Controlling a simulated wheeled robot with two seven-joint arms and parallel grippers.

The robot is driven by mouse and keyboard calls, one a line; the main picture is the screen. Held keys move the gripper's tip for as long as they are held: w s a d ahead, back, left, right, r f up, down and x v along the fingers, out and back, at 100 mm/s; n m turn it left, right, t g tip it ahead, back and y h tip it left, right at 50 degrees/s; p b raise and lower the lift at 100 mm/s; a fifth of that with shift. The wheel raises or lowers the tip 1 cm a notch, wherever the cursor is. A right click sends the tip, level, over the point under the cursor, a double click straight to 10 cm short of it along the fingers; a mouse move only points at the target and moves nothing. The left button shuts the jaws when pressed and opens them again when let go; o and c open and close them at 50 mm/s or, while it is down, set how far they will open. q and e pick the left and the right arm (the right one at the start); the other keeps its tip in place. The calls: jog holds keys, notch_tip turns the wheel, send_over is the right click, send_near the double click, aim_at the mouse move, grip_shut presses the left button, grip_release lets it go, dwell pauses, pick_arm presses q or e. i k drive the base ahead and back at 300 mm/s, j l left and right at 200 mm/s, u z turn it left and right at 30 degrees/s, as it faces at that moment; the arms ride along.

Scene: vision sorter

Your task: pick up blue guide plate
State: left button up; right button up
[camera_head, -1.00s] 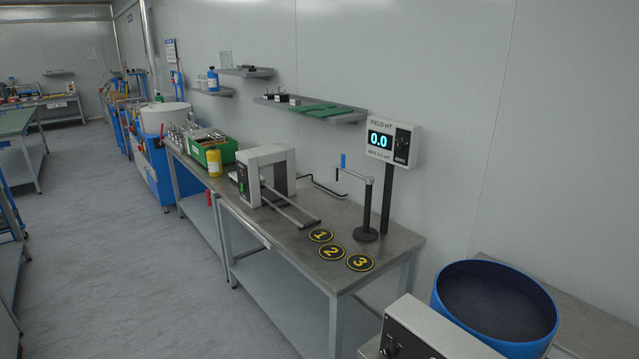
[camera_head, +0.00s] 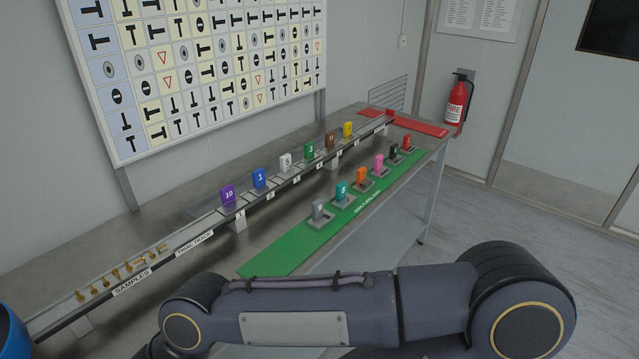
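The blue guide plate (camera_head: 259,178), marked 1, stands upright on the track (camera_head: 290,178). A purple plate (camera_head: 227,195) is to its left and a white plate (camera_head: 285,162) to its right. Nothing holds the blue plate. One of my arms crosses the lower part of the picture, in front of the table and well apart from the plate. Neither gripper shows.
Green (camera_head: 309,150), brown (camera_head: 330,139) and yellow (camera_head: 347,130) plates stand farther along the track. A green mat (camera_head: 270,254) in front holds several coloured plates in holders. Small brass samples (camera_head: 104,284) lie at the track's left end. A sign board (camera_head: 210,70) stands behind.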

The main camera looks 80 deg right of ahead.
aim_at(262, 186)
jog(key=z, duration=2.45)
jog(key=i+l, duration=0.25)
jog(key=l, duration=0.15)
jog(key=i+l, duration=0.25)
jog(key=l, duration=0.15)
jog(key=i+l, duration=1.1)
jog(key=i+j+u, duration=0.05)
jog(key=i, duration=0.1)
